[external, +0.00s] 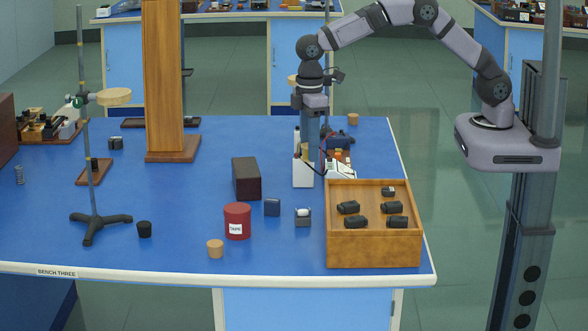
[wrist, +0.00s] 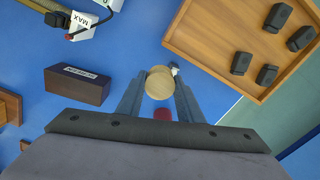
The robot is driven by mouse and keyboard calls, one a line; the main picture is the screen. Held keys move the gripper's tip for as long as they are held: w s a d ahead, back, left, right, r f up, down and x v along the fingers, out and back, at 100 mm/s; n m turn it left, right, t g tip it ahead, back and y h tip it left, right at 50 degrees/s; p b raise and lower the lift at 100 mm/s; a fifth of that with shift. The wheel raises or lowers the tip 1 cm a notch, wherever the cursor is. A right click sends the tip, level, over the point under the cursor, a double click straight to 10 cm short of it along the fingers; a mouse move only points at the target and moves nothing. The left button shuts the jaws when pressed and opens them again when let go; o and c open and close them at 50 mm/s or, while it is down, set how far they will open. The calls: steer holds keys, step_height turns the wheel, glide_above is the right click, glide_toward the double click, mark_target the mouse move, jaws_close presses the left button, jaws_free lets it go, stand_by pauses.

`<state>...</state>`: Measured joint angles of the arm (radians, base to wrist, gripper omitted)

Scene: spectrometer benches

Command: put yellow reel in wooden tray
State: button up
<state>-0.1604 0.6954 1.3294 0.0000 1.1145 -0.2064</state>
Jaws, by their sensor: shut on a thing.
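My gripper (wrist: 159,88) is shut on a round pale yellow reel (wrist: 159,80); its flat face shows between the two fingers in the wrist view. In the external view my gripper (external: 312,150) points straight down over the bench, behind the wooden tray. The reel is hard to make out there against the white meters. The wooden tray (external: 373,246) stands at the bench's front right corner with several black blocks in it. In the wrist view the tray (wrist: 210,68) is at the upper right, with clear floor between the blocks and its near wall.
A wooden post (external: 165,80) rises further left.

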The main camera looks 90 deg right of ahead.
steer(key=s+a+r+n+p, duration=0.1)
steer(key=s+a+r+n, duration=0.1)
steer(key=s+a+r, duration=0.35)
glide_above(349, 194)
step_height(349, 194, down, 3)
steer(key=shift+m, duration=0.4)
steer(key=shift+a+f+p, duration=0.15)
steer(key=shift+f+p, duration=1.45)
steer(key=shift+f, duration=3.25)
steer(key=shift+f, duration=0.2)
steer(key=o, duration=1)
steer(key=shift+o, duration=0.2)
steer(key=shift+r, duration=0.15)
step_height(349, 194, up, 12)
steer(key=b, duration=0.3)
steer(key=shift+b, duration=0.35)
